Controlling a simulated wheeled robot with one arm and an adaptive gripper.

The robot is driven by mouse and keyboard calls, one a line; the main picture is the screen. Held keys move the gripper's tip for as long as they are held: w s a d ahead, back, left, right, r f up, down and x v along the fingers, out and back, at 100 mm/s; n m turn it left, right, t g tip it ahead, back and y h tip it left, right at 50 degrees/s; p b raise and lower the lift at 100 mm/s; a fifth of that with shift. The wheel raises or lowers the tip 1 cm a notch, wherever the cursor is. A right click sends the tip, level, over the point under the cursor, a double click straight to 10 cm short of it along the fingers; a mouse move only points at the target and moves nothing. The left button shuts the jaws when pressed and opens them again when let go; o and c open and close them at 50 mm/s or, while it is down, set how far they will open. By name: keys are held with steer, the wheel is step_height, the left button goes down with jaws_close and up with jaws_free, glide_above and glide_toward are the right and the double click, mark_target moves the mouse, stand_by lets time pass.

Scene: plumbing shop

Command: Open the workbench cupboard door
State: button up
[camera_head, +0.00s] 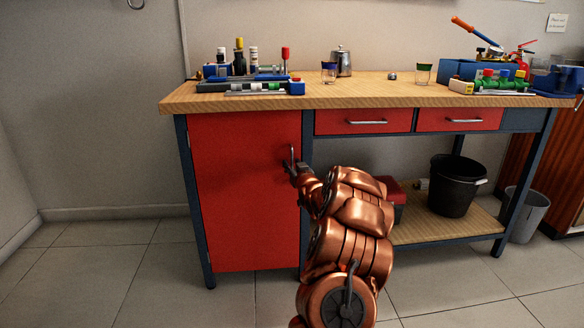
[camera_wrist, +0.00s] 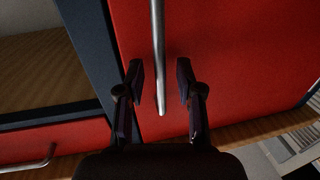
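The red cupboard door (camera_head: 235,195) is on the left side of the workbench (camera_head: 330,95) in the head view. It looks closed, flush with the dark frame. Its upright metal handle (camera_head: 292,155) is near the door's upper right edge. My gripper (camera_head: 291,170) is at the handle's lower part, with my copper arm reaching from below. In the wrist view, the handle (camera_wrist: 158,60) runs down between the two dark fingers of my gripper (camera_wrist: 160,82). The fingers are apart, with a gap on both sides of the bar. The red door (camera_wrist: 225,60) lies behind them.
Two red drawers (camera_head: 365,121) sit right of the door under the worktop. A black bucket (camera_head: 455,186) stands on the lower shelf (camera_head: 430,228), and a grey bin (camera_head: 527,214) on the floor at right. The tiled floor (camera_head: 130,275) before the door's left part is clear.

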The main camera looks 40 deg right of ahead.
steer(key=shift+w+d, duration=0.1)
steer(key=shift+w, duration=0.2)
jaws_close()
stand_by(0.6)
